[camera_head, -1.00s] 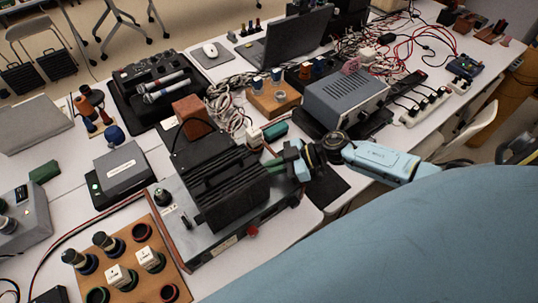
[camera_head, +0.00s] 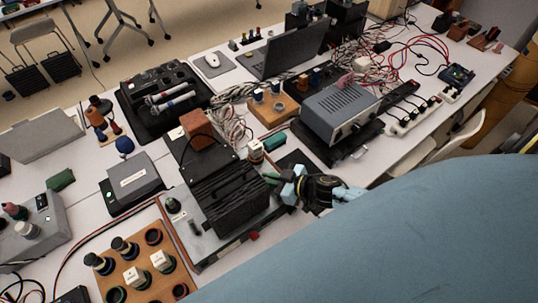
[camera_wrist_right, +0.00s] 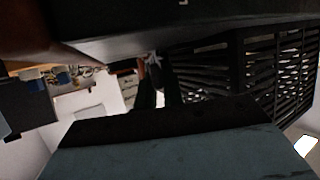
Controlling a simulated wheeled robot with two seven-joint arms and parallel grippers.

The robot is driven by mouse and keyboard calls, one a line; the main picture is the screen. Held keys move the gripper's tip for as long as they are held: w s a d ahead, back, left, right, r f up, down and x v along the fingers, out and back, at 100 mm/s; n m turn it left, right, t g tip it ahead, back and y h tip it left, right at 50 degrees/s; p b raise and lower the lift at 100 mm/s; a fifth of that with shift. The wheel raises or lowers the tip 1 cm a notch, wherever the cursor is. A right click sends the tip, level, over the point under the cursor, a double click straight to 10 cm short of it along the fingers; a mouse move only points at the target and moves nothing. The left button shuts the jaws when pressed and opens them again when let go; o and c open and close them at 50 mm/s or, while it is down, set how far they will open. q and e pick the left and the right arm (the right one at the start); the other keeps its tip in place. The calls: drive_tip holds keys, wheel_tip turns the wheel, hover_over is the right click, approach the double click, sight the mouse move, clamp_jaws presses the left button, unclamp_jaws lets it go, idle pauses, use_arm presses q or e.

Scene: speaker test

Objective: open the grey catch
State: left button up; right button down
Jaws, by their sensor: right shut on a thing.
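The black ribbed unit (camera_head: 228,196) stands on a grey metal base (camera_head: 197,249) on the white table. My right gripper (camera_head: 273,179) is at the right side of this unit, close against it. In the right wrist view, the gripper's dark green fingers (camera_wrist_right: 157,88) are close together beside the slatted black side (camera_wrist_right: 262,70) of the unit. They are shut on a small, dark thing between their tips, too dim to identify surely. I cannot make out the grey catch clearly; the gripper and shadow cover that side. My left gripper is not in view.
A board with knobs and sockets (camera_head: 141,252) lies to the front left. A grey box (camera_head: 131,181) stands left of the unit. A grey ridged instrument (camera_head: 340,108), cables and a power strip (camera_head: 410,120) are to the right. The table edge is close to my right arm.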

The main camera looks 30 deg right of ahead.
drive_tip(key=shift+w+r, duration=0.1)
drive_tip(key=shift+r, duration=0.05)
drive_tip(key=c, duration=1.5)
unclamp_jaws()
drive_tip(key=v, duration=1.3)
drive_tip(key=shift+s+p, duration=0.3)
drive_tip(key=shift+p, duration=0.1)
